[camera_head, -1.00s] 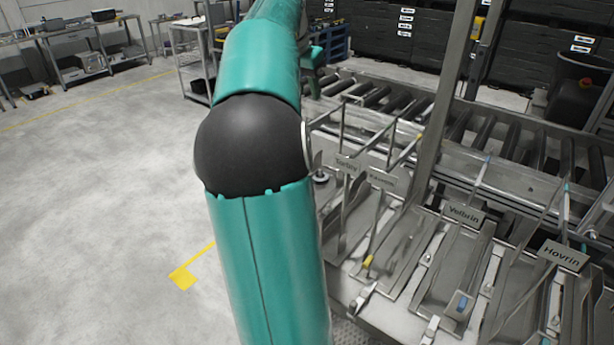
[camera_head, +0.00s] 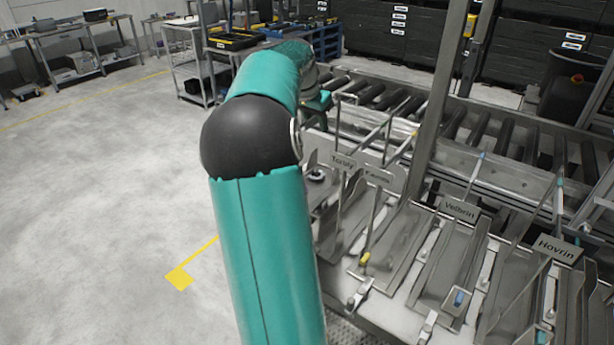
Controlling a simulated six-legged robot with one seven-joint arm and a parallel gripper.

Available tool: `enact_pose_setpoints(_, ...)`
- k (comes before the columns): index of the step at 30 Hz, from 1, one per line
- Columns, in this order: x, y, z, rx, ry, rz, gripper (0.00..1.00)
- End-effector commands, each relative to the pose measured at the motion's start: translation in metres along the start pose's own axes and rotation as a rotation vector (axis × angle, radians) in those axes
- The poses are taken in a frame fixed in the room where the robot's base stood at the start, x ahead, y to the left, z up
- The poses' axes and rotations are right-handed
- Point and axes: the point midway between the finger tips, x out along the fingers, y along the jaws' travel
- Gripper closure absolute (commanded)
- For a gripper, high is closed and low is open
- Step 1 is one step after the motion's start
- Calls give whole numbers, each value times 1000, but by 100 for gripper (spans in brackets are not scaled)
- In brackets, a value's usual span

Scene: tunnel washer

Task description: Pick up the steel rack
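My teal arm stands in the middle of the view and bends away over the near end of the machine. Its far end, around my gripper (camera_head: 318,104), shows only in part beside the conveyor; the fingers cannot be made out. Thin steel bars (camera_head: 378,134) stand just to the right of it, above sloping steel lanes (camera_head: 395,238). I cannot tell which steel piece is the rack, or whether my gripper touches any bar. Signs on the lanes read "Velbrin" (camera_head: 460,208) and "Hovrin" (camera_head: 558,250); two smaller signs (camera_head: 343,161) nearer my arm are harder to read.
A roller conveyor (camera_head: 470,125) runs behind the lanes. A steel post (camera_head: 440,100) rises between them. Dark crates (camera_head: 400,40) and a black bin (camera_head: 575,85) stand behind. Work tables (camera_head: 80,45) and a trolley (camera_head: 190,60) are at the back left. The left floor is open.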

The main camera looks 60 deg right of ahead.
Motion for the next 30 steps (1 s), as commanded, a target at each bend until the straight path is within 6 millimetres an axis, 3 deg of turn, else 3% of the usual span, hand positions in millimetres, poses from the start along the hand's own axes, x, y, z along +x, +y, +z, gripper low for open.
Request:
enact_pose_setpoints(9, 9, 0, 0, 0, 1, -1, 66)
enact_pose_setpoints(15, 9, 0, 0, 0, 1, -1, 100)
enact_pose_setpoints(30, 8, 0, 0, 1, 1, -1, 100)
